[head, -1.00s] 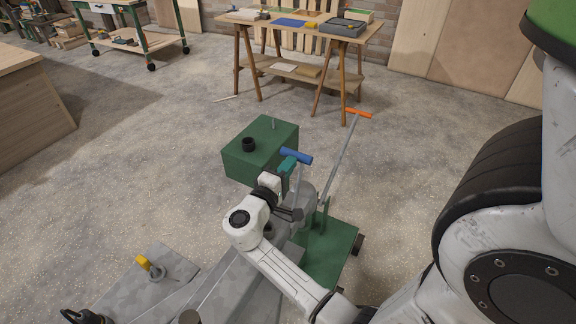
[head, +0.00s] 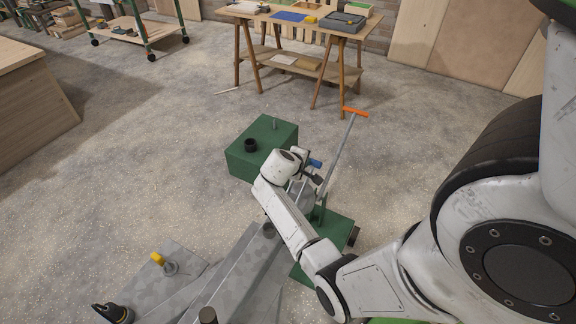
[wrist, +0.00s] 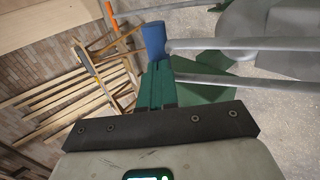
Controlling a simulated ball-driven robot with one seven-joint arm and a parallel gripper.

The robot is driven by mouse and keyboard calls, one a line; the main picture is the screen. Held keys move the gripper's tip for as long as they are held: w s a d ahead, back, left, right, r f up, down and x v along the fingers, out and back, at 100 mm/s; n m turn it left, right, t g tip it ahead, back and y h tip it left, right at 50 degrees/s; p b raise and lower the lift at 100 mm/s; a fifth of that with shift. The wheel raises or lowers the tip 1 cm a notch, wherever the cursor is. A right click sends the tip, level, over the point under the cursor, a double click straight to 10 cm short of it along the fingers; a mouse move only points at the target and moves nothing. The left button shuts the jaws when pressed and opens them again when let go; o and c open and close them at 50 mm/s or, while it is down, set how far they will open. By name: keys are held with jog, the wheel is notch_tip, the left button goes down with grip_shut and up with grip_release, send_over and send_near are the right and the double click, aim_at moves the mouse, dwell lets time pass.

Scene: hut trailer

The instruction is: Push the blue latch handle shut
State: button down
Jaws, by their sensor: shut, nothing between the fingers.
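The blue latch handle (head: 315,163) is a short blue crossbar on a grey rod. In the head view my arm hides much of it. In the wrist view the blue handle (wrist: 155,41) stands just beyond my teal fingertips. My gripper (wrist: 158,68) is shut and empty. Its tips look very close to the lower end of the handle; I cannot tell whether they touch.
A long lever with an orange grip (head: 355,112) rises beside the blue handle. A green box (head: 262,150) stands on the floor behind. A wooden trestle table (head: 330,42) stands farther back.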

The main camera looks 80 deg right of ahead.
jog(key=f+y, duration=0.1)
jog(key=d+f, duration=0.1)
jog(key=d+f+y, duration=0.1)
jog(key=shift+s+d+f+y, duration=0.2)
jog(key=shift+s+f+y, duration=0.1)
jog(key=shift+f, duration=0.05)
jog(key=shift+d+f+b, duration=0.25)
jog(key=shift+f+b, duration=0.2)
jog(key=shift+f, duration=0.15)
jog(key=shift+s+f, duration=0.15)
jog(key=shift+f, duration=0.15)
jog(key=shift+a+r+p, duration=0.15)
jog(key=shift+r+p, duration=0.45)
jog(key=shift+r, duration=0.05)
jog(key=p+v, duration=0.2)
jog(key=v, duration=1.1)
jog(key=shift+s+d+r, duration=0.15)
jog(key=shift+d+r, duration=0.1)
jog(key=shift+r, duration=0.25)
